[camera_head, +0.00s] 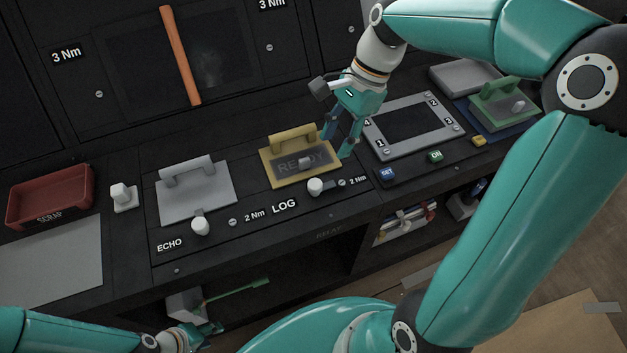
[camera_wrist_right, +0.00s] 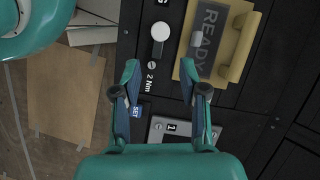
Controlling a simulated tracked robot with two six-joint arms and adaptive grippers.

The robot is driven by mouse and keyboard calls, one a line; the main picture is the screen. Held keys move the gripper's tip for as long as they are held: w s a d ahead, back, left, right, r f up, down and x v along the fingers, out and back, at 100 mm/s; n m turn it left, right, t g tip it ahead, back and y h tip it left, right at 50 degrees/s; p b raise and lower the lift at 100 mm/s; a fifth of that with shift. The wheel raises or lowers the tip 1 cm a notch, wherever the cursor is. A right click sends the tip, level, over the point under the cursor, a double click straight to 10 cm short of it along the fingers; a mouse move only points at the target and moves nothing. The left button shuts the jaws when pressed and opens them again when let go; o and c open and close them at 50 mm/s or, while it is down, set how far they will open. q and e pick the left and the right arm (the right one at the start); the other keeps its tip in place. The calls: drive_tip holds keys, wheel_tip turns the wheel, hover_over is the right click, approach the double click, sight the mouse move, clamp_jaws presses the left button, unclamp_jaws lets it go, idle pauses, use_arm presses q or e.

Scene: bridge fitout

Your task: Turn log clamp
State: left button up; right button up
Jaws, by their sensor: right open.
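The log clamp (camera_head: 315,186) is a white knob with a dark arm, beside the LOG label (camera_head: 284,205). It also shows in the right wrist view (camera_wrist_right: 159,32), just beyond my fingertips. Behind it sits a yellow plate with a handle (camera_head: 270,172), marked READY; it also shows in the wrist view (camera_wrist_right: 245,45). My right gripper (camera_head: 339,147) is open and empty, above the right edge of the yellow plate and apart from the clamp. My left gripper (camera_head: 185,340) is low at the bottom left edge, largely cut off; its jaws are unclear.
A grey plate (camera_head: 215,190) with its ECHO clamp (camera_head: 200,226) lies to the left. A grey numbered frame (camera_head: 390,152) and blue SET button (camera_head: 387,174) lie right. A red scrap tray (camera_head: 75,185) stands far left. My right arm crosses the right side.

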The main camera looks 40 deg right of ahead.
sight(315, 183)
drive_tip(key=x, duration=1.3)
drive_tip(key=shift+a+b, duration=0.15)
drive_tip(key=shift+b, duration=0.2)
drive_tip(key=shift+c, duration=0.3)
clamp_jaws()
